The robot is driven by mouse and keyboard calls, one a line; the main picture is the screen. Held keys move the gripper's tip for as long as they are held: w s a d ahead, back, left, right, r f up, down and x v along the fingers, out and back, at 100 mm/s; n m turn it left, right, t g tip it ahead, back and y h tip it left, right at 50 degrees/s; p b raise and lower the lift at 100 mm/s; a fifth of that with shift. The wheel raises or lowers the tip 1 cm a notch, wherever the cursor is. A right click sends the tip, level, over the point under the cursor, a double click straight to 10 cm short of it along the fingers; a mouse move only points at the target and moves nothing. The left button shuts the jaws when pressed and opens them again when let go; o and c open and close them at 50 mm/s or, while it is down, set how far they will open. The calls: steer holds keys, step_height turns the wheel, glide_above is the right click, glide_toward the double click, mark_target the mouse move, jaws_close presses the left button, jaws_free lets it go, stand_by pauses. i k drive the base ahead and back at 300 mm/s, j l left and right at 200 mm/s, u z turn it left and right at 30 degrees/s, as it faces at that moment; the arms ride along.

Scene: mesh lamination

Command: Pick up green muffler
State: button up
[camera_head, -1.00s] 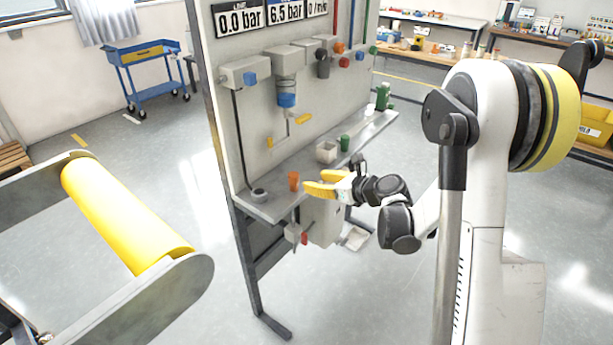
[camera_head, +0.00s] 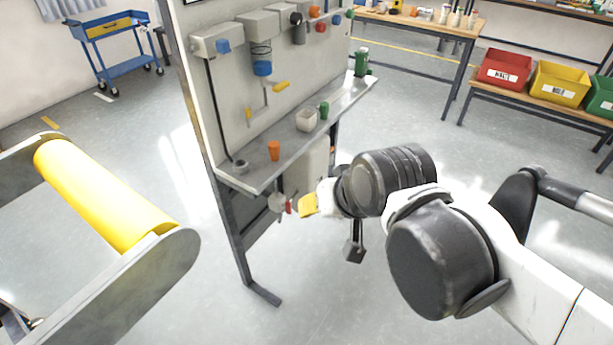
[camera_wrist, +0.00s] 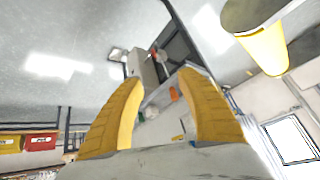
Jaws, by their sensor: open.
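A small green cylinder (camera_head: 324,110), which looks like the green muffler, stands upright on the panel's shelf (camera_head: 349,101). It is just right of a small pale cup. A larger green object (camera_head: 361,61) stands near the shelf's far right end, so the name alone leaves some doubt. My gripper (camera_head: 308,205) has yellow fingers and is in front of and below the shelf, apart from both green objects. In the wrist view its two fingers (camera_wrist: 160,82) are spread with nothing held between them. I cannot clearly make out the green muffler there.
An orange cup-like piece (camera_head: 274,150) and the pale cup (camera_head: 306,120) stand on the shelf. Valves and hoses cover the upright panel (camera_head: 225,95). A yellow roller (camera_head: 105,195) is at left. Coloured bins (camera_head: 558,83) are at right.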

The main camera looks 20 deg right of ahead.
mark_target(324, 106)
steer(key=i+j+z, duration=0.35)
steer(key=i+j, duration=0.15)
steer(key=i, duration=0.15)
steer(key=i+j+z, duration=0.3)
steer(key=i+j, duration=0.25)
